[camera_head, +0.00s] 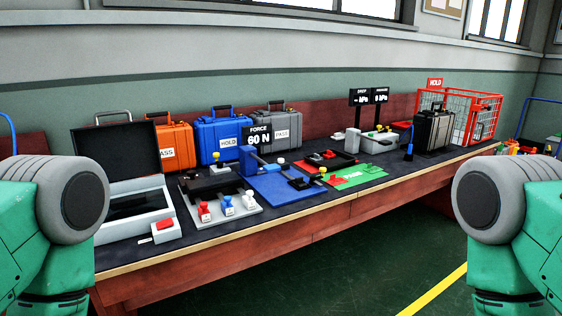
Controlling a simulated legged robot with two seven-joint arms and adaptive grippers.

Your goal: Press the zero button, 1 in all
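No button with a readable zero label shows, so I cannot tell which one it is. A red button (163,225) sits on a small white box at the bench's front left, beside an open black case (122,160). A black display (257,139) reads "FORCE 60 N". It stands behind a blue plate fixture (275,187). A second pair of displays (368,97) stands farther right; its small text is hard to read. Only parts of my two green arms show, at the left and right edges. Neither gripper is in view.
Red, blue and white stamps (228,206) stand on a grey plate. Orange (175,147), blue (220,137) and grey (280,125) cases line the back. A green plate (358,176), black case (433,131) and red cage (484,118) are farther right. The floor in front is clear.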

